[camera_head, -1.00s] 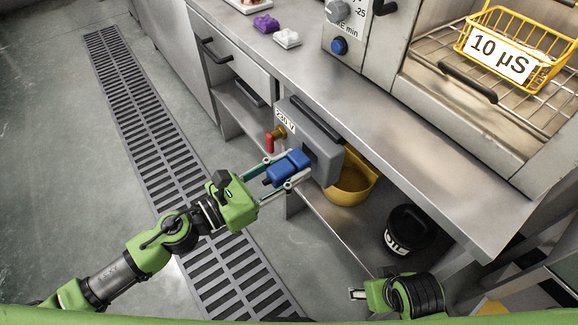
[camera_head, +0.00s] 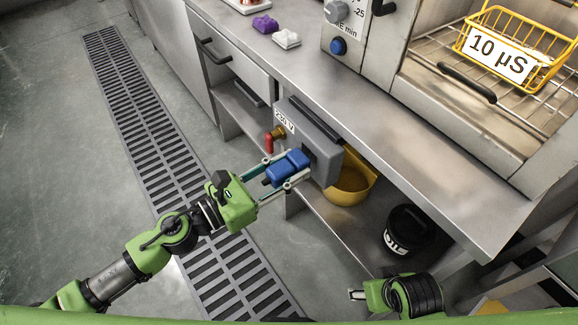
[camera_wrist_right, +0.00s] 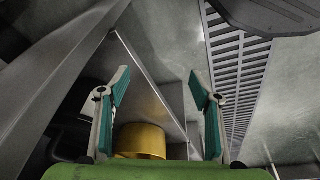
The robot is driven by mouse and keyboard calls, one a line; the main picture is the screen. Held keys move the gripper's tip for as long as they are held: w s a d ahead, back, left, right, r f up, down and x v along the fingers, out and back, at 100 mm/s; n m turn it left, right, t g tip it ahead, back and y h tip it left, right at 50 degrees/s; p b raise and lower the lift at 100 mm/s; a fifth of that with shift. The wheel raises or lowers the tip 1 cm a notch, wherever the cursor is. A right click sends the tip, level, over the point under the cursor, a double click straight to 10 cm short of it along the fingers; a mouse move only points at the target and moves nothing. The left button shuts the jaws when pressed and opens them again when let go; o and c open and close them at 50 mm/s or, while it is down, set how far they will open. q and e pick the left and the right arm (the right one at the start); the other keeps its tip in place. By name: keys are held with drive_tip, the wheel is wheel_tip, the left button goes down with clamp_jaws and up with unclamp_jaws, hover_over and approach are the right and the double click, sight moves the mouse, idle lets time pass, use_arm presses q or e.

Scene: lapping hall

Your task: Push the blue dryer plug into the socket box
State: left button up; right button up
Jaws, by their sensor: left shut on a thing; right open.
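The blue dryer plug (camera_head: 287,168) is held between the fingers of my left gripper (camera_head: 281,171), which is shut on it. The plug points right, toward the grey socket box (camera_head: 318,150), which hangs under the bench edge and carries a "230 V" label. The plug's front end is close against the face of the box; I cannot tell how far it sits in the socket. My right gripper (camera_head: 358,294) is low at the bottom of the head view. In the right wrist view its fingers (camera_wrist_right: 160,95) are apart, with nothing between them.
A red-handled valve (camera_head: 272,139) is just left of the box. The steel bench (camera_head: 420,160) carries the oven with a yellow basket (camera_head: 515,45). The floor beside the drain grate (camera_head: 150,150) is clear.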

drive_tip(key=shift+w+r, duration=0.1)
drive_tip(key=shift+w, duration=0.05)
idle(0.5)
use_arm(q)
drive_tip(key=shift+w+d, duration=0.1)
drive_tip(key=shift+d, duration=0.1)
use_arm(e)
drive_tip(key=shift+f, duration=0.2)
use_arm(q)
drive_tip(key=shift+w+d, duration=0.2)
use_arm(e)
drive_tip(key=shift+w+f, duration=0.1)
drive_tip(key=shift+f, duration=0.4)
use_arm(q)
drive_tip(key=shift+w+d+p, duration=0.1)
drive_tip(key=shift+p, duration=0.2)
use_arm(e)
drive_tip(key=shift+f, duration=0.15)
use_arm(q)
drive_tip(key=shift+w+d, duration=0.25)
drive_tip(key=shift+d, duration=0.15)
drive_tip(key=o, duration=1.3)
use_arm(e)
drive_tip(key=shift+s+a+f, duration=0.1)
drive_tip(key=shift+s+f, duration=0.1)
drive_tip(key=shift+f, duration=0.85)
